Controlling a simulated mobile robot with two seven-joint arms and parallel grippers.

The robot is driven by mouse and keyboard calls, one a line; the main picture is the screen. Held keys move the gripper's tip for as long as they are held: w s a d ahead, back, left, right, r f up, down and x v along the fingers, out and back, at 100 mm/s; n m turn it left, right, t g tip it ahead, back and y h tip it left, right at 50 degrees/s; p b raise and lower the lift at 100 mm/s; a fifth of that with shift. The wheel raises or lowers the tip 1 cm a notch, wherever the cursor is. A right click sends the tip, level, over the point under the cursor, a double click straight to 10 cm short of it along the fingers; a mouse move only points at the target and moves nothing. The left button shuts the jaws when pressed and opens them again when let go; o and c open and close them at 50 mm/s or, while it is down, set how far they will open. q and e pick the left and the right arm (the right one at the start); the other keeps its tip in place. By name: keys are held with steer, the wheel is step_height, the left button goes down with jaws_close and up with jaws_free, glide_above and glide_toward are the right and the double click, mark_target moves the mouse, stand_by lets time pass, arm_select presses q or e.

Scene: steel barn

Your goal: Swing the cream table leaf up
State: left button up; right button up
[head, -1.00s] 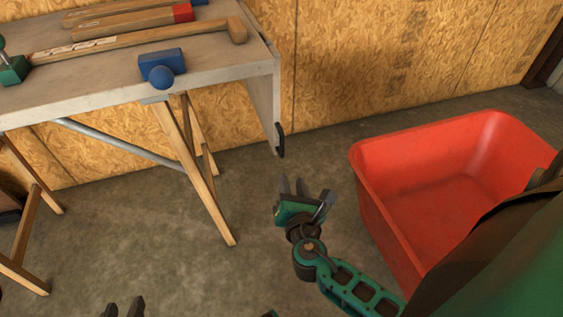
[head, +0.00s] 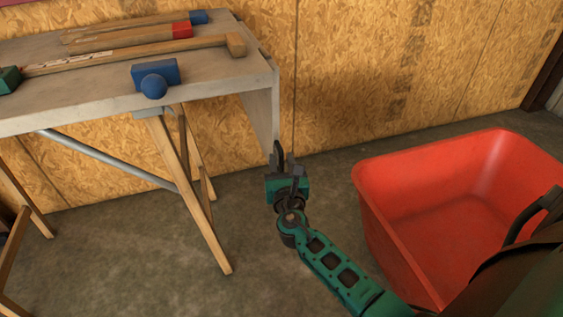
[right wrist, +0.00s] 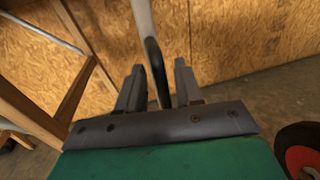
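The cream table leaf (head: 262,112) hangs down from the right end of the workbench, seen nearly edge-on. A black handle (head: 279,149) sits at its lower edge. My right gripper (head: 282,161) is at this handle, pointing towards the wall. In the right wrist view the leaf (right wrist: 143,17) shows as a thin pale strip, and the black handle (right wrist: 155,65) stands between my two spread fingers, with a gap on each side. My left gripper is not in view.
Wooden trestle legs (head: 195,205) stand below. A red tub (head: 375,215) is on the floor to the right. The wood-panel wall (head: 350,75) is behind.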

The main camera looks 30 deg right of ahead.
steer(key=shift+w+d, duration=0.3)
steer(key=shift+w, duration=0.25)
jaws_close()
